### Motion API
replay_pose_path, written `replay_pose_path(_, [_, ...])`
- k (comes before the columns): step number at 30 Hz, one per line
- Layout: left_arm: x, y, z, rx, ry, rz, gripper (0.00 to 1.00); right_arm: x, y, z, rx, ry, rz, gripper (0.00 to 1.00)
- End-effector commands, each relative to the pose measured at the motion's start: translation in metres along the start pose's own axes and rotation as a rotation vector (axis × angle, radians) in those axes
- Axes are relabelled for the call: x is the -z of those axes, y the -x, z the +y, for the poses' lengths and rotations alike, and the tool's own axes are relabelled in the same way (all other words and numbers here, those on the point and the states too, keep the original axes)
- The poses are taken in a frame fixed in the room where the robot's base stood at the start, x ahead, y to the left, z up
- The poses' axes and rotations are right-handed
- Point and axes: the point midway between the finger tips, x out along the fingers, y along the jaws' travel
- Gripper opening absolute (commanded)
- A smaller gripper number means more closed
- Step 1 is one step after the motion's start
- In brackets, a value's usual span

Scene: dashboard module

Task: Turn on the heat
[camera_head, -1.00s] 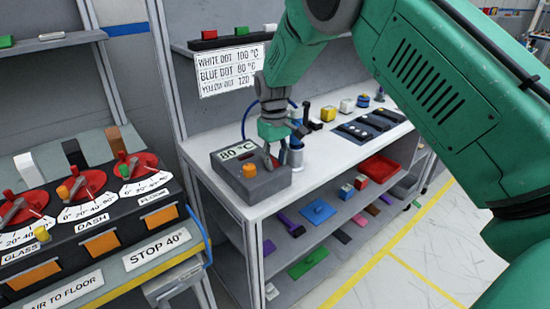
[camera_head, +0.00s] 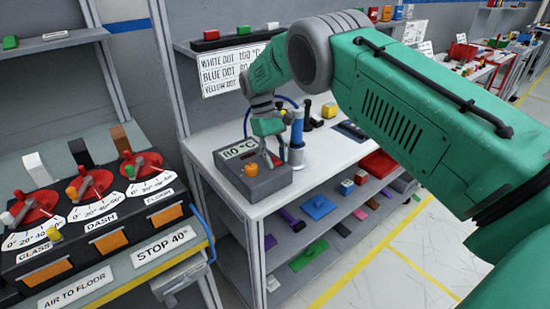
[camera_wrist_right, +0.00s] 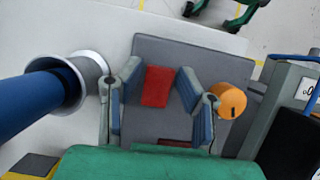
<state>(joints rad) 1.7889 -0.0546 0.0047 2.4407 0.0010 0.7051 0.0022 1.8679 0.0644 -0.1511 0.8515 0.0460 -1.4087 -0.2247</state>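A grey box (camera_head: 240,182) with an "80 °C" label (camera_head: 239,150) and an orange knob (camera_head: 251,169) sits on the white bench. In the wrist view, the box (camera_wrist_right: 200,50) carries a red rectangular switch (camera_wrist_right: 158,86) and the orange knob (camera_wrist_right: 229,101). My right gripper (camera_head: 271,160) is just above the box. In the wrist view, its two fingers (camera_wrist_right: 158,76) are spread to either side of the red switch, with nothing held. Whether they touch the box is unclear. My left gripper is not in view.
A blue cylindrical tool (camera_head: 297,128) stands in a grey holder close beside the gripper. A temperature sign (camera_head: 230,70) hangs above the bench. Left is a panel (camera_head: 150,215) with red dials and levers. Lower shelves hold coloured parts.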

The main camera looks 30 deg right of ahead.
Motion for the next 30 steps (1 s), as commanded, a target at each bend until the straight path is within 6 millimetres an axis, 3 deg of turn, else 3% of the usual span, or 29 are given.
replay_pose_path(11, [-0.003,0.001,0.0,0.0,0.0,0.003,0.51,0.0,0.003,0.0,0.0,0.0,0.002,0.45])
replay_pose_path(21, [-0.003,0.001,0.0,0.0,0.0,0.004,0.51,0.003,0.053,0.002,-0.001,0.0,0.003,0.45])
replay_pose_path(30, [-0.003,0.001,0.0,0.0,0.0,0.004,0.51,0.004,0.073,0.002,0.001,0.0,-0.001,0.45])
